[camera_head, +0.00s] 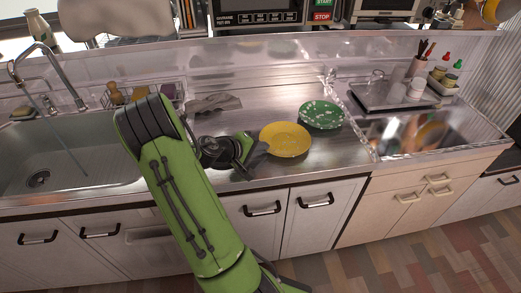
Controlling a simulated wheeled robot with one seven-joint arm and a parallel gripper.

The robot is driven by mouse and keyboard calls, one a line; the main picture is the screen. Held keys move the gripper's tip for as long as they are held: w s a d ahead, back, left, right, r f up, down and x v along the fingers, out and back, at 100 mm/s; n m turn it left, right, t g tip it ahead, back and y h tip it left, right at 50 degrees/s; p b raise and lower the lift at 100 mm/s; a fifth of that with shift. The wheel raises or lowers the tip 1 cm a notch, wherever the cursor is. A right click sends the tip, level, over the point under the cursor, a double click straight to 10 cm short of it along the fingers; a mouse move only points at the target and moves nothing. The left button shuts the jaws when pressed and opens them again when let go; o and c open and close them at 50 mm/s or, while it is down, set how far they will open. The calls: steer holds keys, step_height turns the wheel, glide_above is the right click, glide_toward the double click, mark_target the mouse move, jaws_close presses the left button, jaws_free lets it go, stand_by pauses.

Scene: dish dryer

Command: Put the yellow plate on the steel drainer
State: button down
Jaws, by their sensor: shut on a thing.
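The yellow plate (289,138) is at the middle of the steel counter, its upper face showing. My gripper (262,150) is at the plate's left edge and is shut on it. My green arm reaches in from below and hides part of the counter to the left. I cannot tell whether the plate touches the counter or is slightly raised. The steel drainer (395,100) appears to be the tray on the right with cups on it.
A green patterned plate (321,114) lies just behind and right of the yellow plate. A grey cloth (213,103) lies at the back. The sink (75,165) with a tap is at left. A shiny lower steel surface (420,135) is at right, in front of the tray.

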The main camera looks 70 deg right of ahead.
steer(key=shift+r, duration=0.1)
steer(key=shift+f, duration=0.2)
steer(key=c, duration=1.6)
jaws_free()
steer(key=shift+r, duration=0.2)
steer(key=p+v, duration=0.3)
steer(key=v, duration=0.8)
steer(key=shift+r, duration=0.2)
steer(key=shift+w+a+r, duration=0.15)
steer(key=shift+w+a, duration=0.05)
steer(key=shift+a, duration=0.25)
